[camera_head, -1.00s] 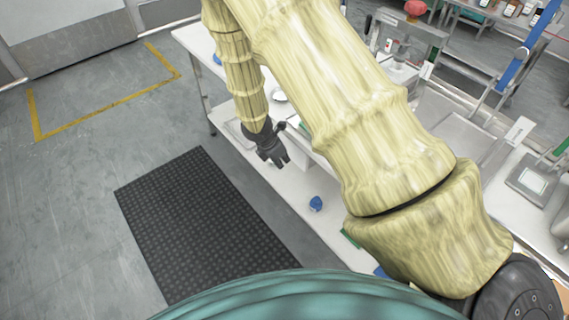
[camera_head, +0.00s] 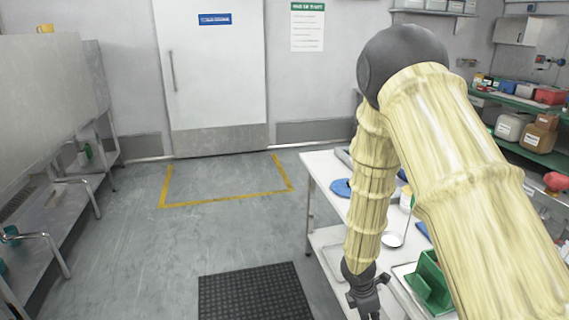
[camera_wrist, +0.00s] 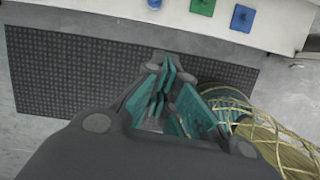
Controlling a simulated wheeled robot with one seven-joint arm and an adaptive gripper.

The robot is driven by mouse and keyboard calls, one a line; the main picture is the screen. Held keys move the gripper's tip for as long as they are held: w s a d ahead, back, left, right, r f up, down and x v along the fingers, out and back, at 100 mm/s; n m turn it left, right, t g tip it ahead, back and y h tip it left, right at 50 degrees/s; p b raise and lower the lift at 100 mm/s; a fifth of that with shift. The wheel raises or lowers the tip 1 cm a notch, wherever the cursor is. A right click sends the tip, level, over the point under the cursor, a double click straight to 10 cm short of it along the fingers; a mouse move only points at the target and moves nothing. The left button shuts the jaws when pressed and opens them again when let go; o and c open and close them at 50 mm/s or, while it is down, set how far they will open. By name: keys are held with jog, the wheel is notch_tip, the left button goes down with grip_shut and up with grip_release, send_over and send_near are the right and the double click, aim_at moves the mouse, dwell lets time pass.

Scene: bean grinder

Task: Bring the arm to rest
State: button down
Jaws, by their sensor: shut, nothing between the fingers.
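My arm (camera_head: 375,185) reaches up to a dark elbow and bends down again beside the white bench (camera_head: 325,170). My gripper (camera_head: 368,303) hangs at the low end of the arm, near the bench's front side, at the bottom of the head view. In the wrist view my gripper (camera_wrist: 165,82) shows its teal-padded fingers over the dark floor mat (camera_wrist: 60,75). It is shut with nothing held. My arm hides part of the bench.
A green block-like holder (camera_head: 430,283) and a white dish (camera_head: 392,239) stand on the bench. A white door (camera_head: 215,90) and a yellow floor outline (camera_head: 225,199) lie beyond. A grey counter (camera_head: 45,225) stands at left.

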jog(key=s+a+f+m+y, duration=0.1)
jog(key=s+f+m, duration=0.4)
jog(key=s, duration=0.5)
jog(key=s+a+f+m+y, duration=0.1)
jog(key=s+a+f+m, duration=0.1)
jog(key=s+f+m, duration=0.3)
jog(key=s+a+f+m+y, duration=0.1)
jog(key=s+f+m, duration=0.5)
jog(key=s, duration=1)
jog(key=m, duration=0.3)
jog(key=shift+a, duration=0.3)
